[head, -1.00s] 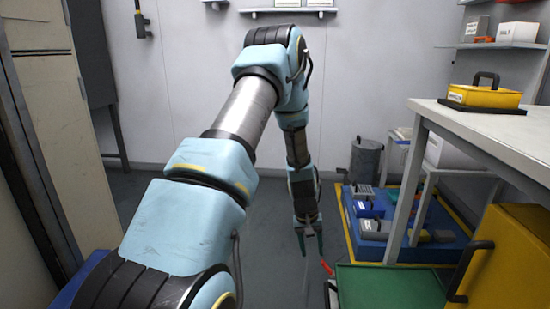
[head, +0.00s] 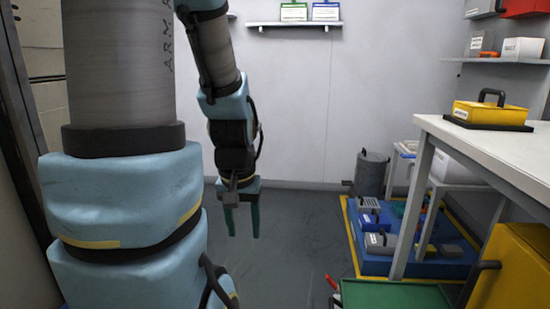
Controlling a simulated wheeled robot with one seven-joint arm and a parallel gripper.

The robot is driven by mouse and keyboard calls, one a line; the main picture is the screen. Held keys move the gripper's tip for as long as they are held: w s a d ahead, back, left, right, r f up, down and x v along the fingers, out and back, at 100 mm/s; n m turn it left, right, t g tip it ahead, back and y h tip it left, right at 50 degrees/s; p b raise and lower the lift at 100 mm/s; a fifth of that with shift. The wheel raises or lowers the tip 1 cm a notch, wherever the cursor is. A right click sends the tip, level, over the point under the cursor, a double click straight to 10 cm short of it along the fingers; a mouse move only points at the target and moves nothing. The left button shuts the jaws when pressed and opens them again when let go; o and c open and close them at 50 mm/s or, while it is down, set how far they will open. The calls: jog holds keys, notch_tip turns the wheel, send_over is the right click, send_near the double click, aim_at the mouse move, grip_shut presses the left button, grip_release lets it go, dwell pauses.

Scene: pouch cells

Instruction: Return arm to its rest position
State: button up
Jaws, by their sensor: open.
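My arm stands at the left of the head view, with its light-blue and dark links rising out of the top of the picture and coming down again. My gripper (head: 241,222) hangs from it, pointing down, over bare grey floor. Its two green fingers are apart and nothing is between them. It touches nothing that I can see. The upper bend of my arm is outside the picture.
At right stand a white table (head: 470,140) with a yellow handled case (head: 490,113) and a blue tray (head: 400,264) holding several boxes. A green surface (head: 395,295) and a yellow cabinet (head: 515,265) are at bottom right. A grey bin (head: 371,175) stands by the wall.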

notch_tip(320, 180, up, 31)
jog(key=p, duration=2.9)
jog(key=shift+p, duration=0.3)
